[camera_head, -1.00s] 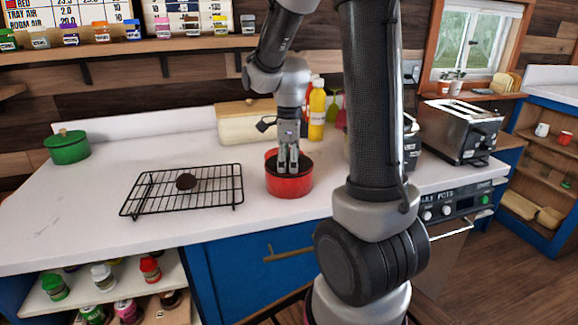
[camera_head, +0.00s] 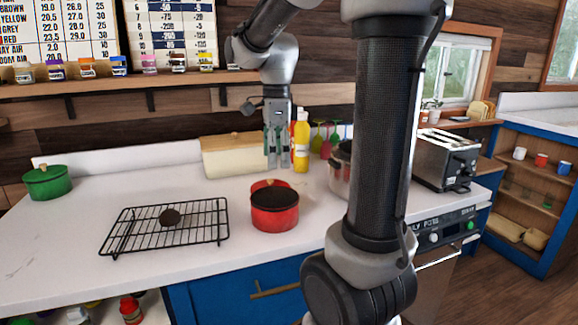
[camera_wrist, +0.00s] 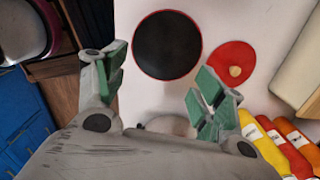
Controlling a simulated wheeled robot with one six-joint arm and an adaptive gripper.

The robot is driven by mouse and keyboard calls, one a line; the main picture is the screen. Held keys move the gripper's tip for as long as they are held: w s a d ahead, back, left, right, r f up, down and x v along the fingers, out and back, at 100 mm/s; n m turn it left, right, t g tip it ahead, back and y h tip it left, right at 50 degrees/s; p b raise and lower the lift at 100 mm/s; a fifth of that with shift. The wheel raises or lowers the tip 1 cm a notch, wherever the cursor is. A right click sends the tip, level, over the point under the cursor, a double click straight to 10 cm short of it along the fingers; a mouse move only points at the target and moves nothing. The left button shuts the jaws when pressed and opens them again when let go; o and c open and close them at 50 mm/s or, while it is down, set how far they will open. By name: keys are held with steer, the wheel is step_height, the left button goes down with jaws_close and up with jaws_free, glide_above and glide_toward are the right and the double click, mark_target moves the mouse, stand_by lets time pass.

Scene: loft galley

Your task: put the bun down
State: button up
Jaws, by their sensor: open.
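A small dark round thing that may be the bun (camera_head: 169,217) rests on the black wire rack (camera_head: 122,236). My gripper (camera_head: 278,160) points down in the air above and behind the red pot (camera_head: 275,218). Its fingers are spread, with nothing seen between the tips. In the wrist view the pot (camera_wrist: 167,45) shows a dark, flat-looking inside; I cannot tell whether anything lies in it. A red lid with a pale knob (camera_wrist: 233,60) lies on the counter behind the pot. A pale rounded shape (camera_wrist: 168,125) is partly hidden by my gripper.
A yellow bottle (camera_head: 301,148) and a cream bread box (camera_head: 230,158) stand at the back. A steel pot (camera_head: 340,176) is to the right, partly hidden by my arm. A green pot (camera_head: 48,183) is far left. The counter between is mostly clear.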

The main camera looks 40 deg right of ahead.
steer(key=s+a+n+t, duration=0.3)
steer(key=s+n, duration=1.2)
steer(key=n, duration=0.8)
steer(key=shift+t, duration=0.7)
